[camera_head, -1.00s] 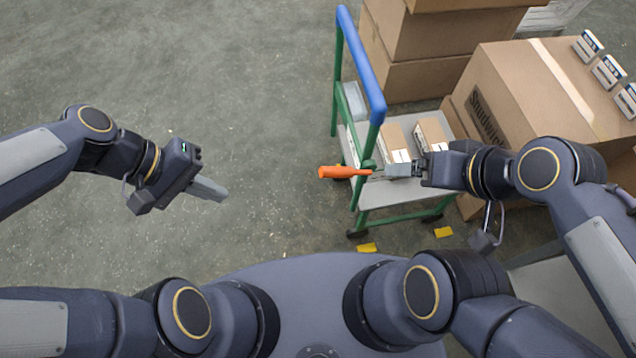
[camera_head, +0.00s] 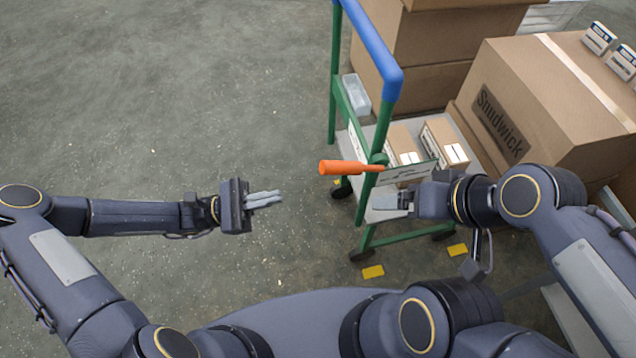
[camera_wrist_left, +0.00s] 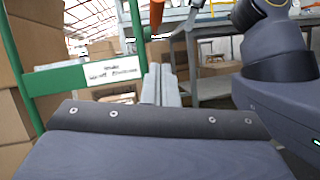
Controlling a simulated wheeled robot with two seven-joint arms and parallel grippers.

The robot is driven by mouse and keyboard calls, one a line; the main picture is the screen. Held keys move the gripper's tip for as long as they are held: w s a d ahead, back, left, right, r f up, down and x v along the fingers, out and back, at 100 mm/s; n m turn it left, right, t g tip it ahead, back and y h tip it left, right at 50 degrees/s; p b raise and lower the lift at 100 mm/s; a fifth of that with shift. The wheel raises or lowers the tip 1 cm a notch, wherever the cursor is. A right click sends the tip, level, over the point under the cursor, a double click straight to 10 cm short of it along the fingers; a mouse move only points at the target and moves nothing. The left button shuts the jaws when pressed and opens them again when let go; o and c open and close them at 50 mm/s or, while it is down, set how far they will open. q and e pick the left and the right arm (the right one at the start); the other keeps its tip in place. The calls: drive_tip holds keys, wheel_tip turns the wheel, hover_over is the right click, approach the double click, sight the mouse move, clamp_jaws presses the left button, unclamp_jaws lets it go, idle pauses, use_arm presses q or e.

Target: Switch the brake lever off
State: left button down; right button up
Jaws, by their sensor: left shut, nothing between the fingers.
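The brake lever is an orange handle (camera_head: 343,167) on the green post of a cart (camera_head: 366,195), pointing left and roughly level in the head view. Its orange also shows at the top edge of the left wrist view (camera_wrist_left: 156,12). My left gripper (camera_head: 279,198) is shut and empty, left of the handle and lower in the picture, apart from it. Its fingers (camera_wrist_left: 160,85) point ahead in the wrist view. My right gripper (camera_head: 376,202) is at the cart's near end, just right of the post in the picture; its finger gap cannot be made out.
The cart has a blue top bar (camera_head: 373,45) and a white sign (camera_head: 408,172) beside the post. Small cartons (camera_head: 445,143) lie on its shelf. Large cardboard boxes (camera_head: 555,105) stand behind and right. The floor left of the cart is clear.

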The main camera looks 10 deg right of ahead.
use_arm(q)
drive_tip(key=shift+w+d+f+n+t+h, duration=0.1)
drive_tip(key=shift+w+f+n+t+h, duration=0.2)
drive_tip(key=shift+f+n+t, duration=0.15)
drive_tip(key=b, duration=0.1)
approach(354, 166)
wheel_tip(354, 166, down, 4)
drive_tip(key=d, duration=0.2)
drive_tip(key=r, duration=0.1)
drive_tip(key=d+r, duration=0.1)
drive_tip(key=r, duration=0.2)
drive_tip(key=shift+w+d+r+b, duration=0.15)
drive_tip(key=shift+d+b, duration=0.15)
